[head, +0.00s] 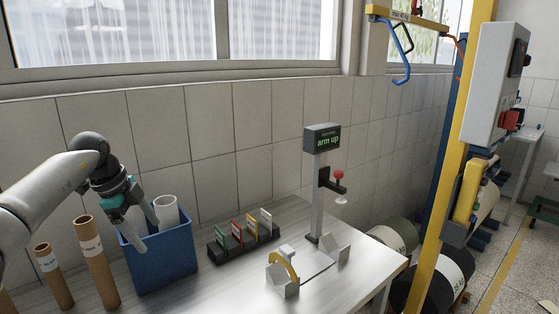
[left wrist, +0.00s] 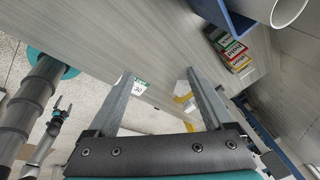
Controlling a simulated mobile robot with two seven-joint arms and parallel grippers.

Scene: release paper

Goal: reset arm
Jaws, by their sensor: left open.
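My left gripper (head: 142,232) is open and empty. It hangs fingers down at the blue bin (head: 165,265), in front of the white tube (head: 167,212) standing in it. In the left wrist view its two fingers (left wrist: 160,78) are spread with nothing between them. What looks like my right gripper (left wrist: 60,106) shows small at the left of that view; its jaws are too small to read. A grey post on the table carries a display (head: 322,138) reading "arm up", with a red knob (head: 338,172) on a dark arm below.
Brown tubes (head: 97,265) stand left of the bin. A black rack (head: 243,240) holds several coloured cards. A device with a yellow arch (head: 285,266) sits near the table's front. A yellow post (head: 445,190) and large rolls (head: 440,280) stand right of the table.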

